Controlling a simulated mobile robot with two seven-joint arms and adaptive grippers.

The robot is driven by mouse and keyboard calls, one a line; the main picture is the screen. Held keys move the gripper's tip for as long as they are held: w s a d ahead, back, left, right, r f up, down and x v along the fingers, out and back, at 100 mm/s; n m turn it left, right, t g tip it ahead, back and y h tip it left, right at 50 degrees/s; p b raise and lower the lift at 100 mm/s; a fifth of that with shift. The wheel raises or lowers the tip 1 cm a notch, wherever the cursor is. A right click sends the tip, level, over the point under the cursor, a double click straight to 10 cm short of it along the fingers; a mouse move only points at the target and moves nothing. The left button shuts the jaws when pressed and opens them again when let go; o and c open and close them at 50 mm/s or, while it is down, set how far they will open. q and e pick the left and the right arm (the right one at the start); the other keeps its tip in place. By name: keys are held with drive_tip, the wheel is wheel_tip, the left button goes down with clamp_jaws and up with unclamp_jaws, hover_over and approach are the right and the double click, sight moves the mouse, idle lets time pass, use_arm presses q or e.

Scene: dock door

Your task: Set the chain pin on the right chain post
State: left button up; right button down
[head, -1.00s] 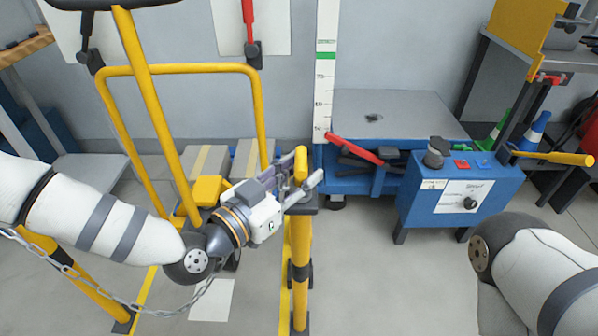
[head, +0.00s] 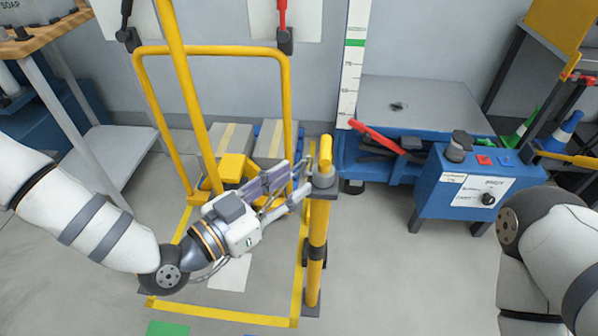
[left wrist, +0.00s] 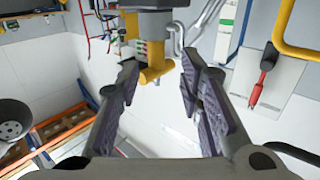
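The yellow chain pin (head: 325,160) stands on the dark cap of the right chain post (head: 316,240), handle up. My left gripper (head: 303,177) is open just left of the pin, its fingers pointing at it. In the left wrist view the yellow pin (left wrist: 155,73) shows between and beyond the spread fingertips, with a gap on both sides. It does not look gripped. The chain (head: 208,275) shows only partly below my left wrist; how it meets the pin is hard to tell. My right gripper is out of view; only my right arm shows.
A yellow hoop rail (head: 213,50) and a slanted yellow bar stand behind my left gripper. A blue lift table (head: 430,115) with a red lever and a blue control box (head: 465,190) stand right of the post. Floor between post and right arm is clear.

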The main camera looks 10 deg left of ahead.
use_arm(q)
drive_tip(key=shift+v, duration=1.1)
